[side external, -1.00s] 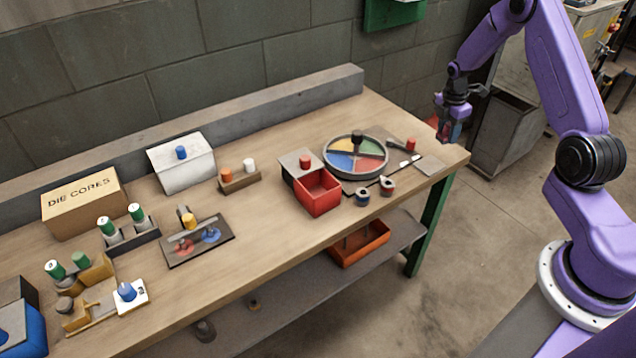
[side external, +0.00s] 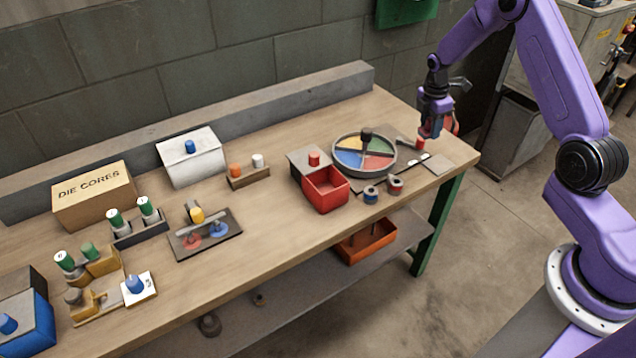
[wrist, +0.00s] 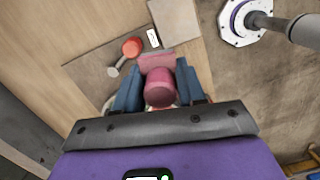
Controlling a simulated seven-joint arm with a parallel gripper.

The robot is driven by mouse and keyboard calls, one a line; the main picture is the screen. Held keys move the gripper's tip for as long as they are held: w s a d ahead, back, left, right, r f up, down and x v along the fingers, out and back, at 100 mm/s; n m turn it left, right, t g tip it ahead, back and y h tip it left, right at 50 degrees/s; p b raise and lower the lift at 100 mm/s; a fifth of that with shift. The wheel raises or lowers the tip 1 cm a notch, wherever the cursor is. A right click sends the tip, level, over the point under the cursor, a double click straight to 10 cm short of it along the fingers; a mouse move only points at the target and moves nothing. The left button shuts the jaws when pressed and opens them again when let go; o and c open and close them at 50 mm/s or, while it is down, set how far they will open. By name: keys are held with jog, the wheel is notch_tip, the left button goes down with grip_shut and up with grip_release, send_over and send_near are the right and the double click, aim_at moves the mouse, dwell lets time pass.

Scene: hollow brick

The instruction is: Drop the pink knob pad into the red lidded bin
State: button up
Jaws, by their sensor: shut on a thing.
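The pink knob pad (wrist: 160,88) sits between the fingers of my gripper (wrist: 160,100) in the wrist view, its round knob facing the camera. My gripper is shut on it. In the side external view, my gripper (side external: 431,128) is over the right end of the bench, right of the bin, and the pad is hard to make out there. The red lidded bin (side external: 327,198) stands near the bench's front edge. Its box is open on top. A grey lid with a red knob (side external: 314,159) is set back behind the opening.
A round tray with coloured sectors (side external: 338,166) stands between my gripper and the bin. Two small dark cylinders (side external: 371,195) are right of the bin. A red-ended handle (wrist: 131,47) and a grey plate (wrist: 175,22) lie below my gripper. An orange tray (side external: 366,246) is on the lower shelf.

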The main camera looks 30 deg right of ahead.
jog(key=w+a+r, duration=0.2)
jog(key=a+r, duration=0.1)
jog(key=a, duration=1.2)
jog(key=w+a+r, duration=0.2)
jog(key=a+r, duration=0.1)
jog(key=a, duration=1.3)
jog(key=shift+f, duration=2.7)
jog(key=o, duration=1.1)
jog(key=shift+r, duration=0.1)
notch_tip(320, 180, up, 17)
jog(key=a, duration=0.2)
jog(key=shift+w, duration=0.2)
